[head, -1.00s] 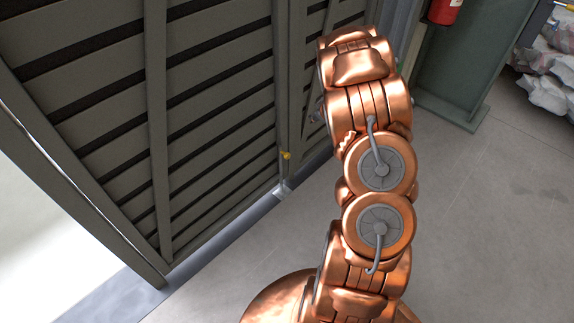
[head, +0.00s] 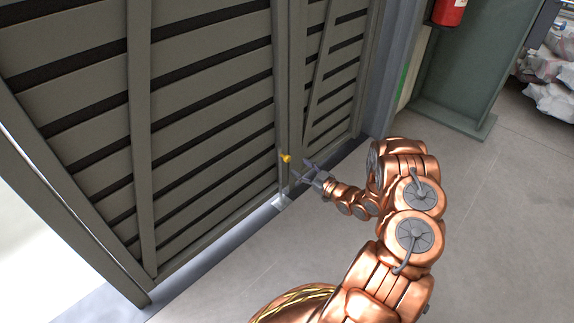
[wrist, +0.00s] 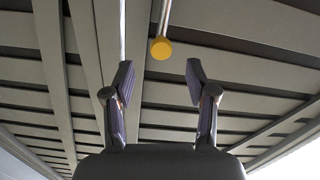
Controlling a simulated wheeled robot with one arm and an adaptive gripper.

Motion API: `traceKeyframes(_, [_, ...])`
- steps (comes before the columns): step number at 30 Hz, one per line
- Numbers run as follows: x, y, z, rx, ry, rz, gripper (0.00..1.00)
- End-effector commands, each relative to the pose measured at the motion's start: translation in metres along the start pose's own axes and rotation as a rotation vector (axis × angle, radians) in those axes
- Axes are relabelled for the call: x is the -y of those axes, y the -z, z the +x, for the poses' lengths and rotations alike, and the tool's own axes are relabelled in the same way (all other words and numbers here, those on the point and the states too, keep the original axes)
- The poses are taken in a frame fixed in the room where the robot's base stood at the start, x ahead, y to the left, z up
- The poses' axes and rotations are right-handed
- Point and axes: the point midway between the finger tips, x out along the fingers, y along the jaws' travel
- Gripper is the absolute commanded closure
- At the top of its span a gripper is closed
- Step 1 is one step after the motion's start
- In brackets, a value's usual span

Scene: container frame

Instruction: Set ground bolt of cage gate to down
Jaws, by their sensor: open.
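The cage gate (head: 205,110) is a grey slatted panel filling the left of the head view. Its ground bolt has a yellow knob (head: 286,158) low on the gate's upright, above a pale metal bracket (head: 281,202) at the floor sill. My gripper (head: 304,170) is just right of the knob, low beside the gate. In the wrist view my gripper (wrist: 158,80) is open and empty. The yellow knob (wrist: 161,48) on its thin rod (wrist: 164,18) appears beyond and between the fingertips, apart from them.
A green post (head: 455,80) with a red extinguisher (head: 447,11) stands at the back right. White bagged material (head: 555,85) lies at the far right. The grey floor (head: 500,220) to the right is clear. A metal sill (head: 225,240) runs under the gate.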

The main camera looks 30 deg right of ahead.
Motion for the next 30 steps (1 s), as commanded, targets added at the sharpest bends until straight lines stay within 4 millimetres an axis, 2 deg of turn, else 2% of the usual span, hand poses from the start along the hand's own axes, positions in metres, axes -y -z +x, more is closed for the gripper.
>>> traceKeyframes(5, [0.002, -0.001, 0.013, -0.011, 0.003, 0.001, 0.43])
traceKeyframes(12, [0.003, -0.001, 0.049, -0.009, 0.004, 0.000, 0.43])
traceKeyframes(18, [0.002, -0.001, 0.070, -0.007, 0.003, 0.002, 0.43])
traceKeyframes(30, [0.001, 0.000, 0.077, -0.007, 0.001, 0.003, 0.43])
